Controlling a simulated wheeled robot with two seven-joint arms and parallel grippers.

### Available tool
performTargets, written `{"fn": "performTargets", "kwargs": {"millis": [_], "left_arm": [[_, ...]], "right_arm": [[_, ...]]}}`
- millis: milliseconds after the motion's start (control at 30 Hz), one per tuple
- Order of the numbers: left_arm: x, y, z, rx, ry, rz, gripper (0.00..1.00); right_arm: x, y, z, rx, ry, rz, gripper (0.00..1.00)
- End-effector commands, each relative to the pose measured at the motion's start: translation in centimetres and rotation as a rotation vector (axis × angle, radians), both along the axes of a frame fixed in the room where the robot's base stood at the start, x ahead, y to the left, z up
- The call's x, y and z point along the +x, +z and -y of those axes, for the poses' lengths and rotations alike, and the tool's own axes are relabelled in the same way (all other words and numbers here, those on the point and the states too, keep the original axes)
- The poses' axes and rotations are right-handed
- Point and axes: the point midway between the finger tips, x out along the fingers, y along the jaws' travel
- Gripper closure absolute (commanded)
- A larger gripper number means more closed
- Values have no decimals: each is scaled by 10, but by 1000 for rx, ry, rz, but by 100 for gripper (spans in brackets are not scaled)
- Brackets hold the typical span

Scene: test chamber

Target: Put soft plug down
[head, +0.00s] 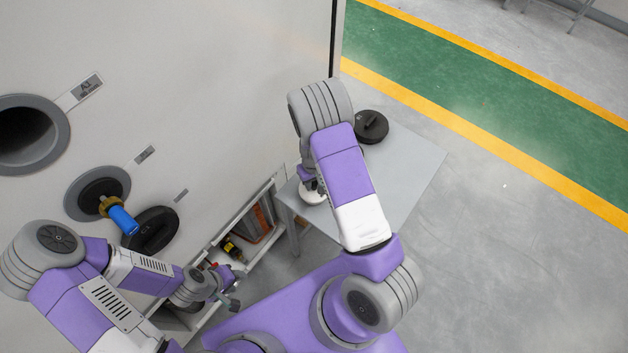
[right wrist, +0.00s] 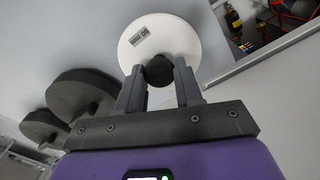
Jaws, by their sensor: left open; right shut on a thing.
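The soft plug is a white disc (right wrist: 185,45) with a label and a black knob at its centre. My right gripper (right wrist: 160,85) is shut on the knob in the right wrist view. In the head view the white disc (head: 312,196) shows at the left part of the grey table (head: 415,170), partly hidden by my right arm. I cannot tell if it touches the tabletop. My left gripper (head: 232,292) is open and empty, low by the shelf and away from the table.
A black plug (head: 371,127) lies on the table's far side; two dark round plugs (right wrist: 85,92) (right wrist: 42,126) show in the right wrist view. A shelf (head: 250,245) with tools stands left of the table. The wall has a round port (head: 25,135) and a blue-handled fitting (head: 122,219).

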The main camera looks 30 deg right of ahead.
Motion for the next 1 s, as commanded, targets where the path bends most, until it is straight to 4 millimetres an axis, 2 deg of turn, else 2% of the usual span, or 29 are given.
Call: {"fn": "performTargets", "kwargs": {"millis": [133,167,300,333,667,767,1000], "left_arm": [[0,-1,0,0,0,0,57],[0,-1,0,0,0,0,57],[0,-1,0,0,0,0,57],[0,-1,0,0,0,0,57],[0,0,0,0,0,0,57],[0,0,0,0,0,0,57],[0,2,0,0,0,0,57]], "right_arm": [[1,0,0,-1,0,3,97],[1,-1,0,-1,0,2,63],[1,0,0,-1,0,2,42],[1,0,0,-1,0,2,39],[1,3,0,-1,1,3,39],[2,15,0,-1,1,6,39],[1,66,-1,-1,1,7,39]]}}
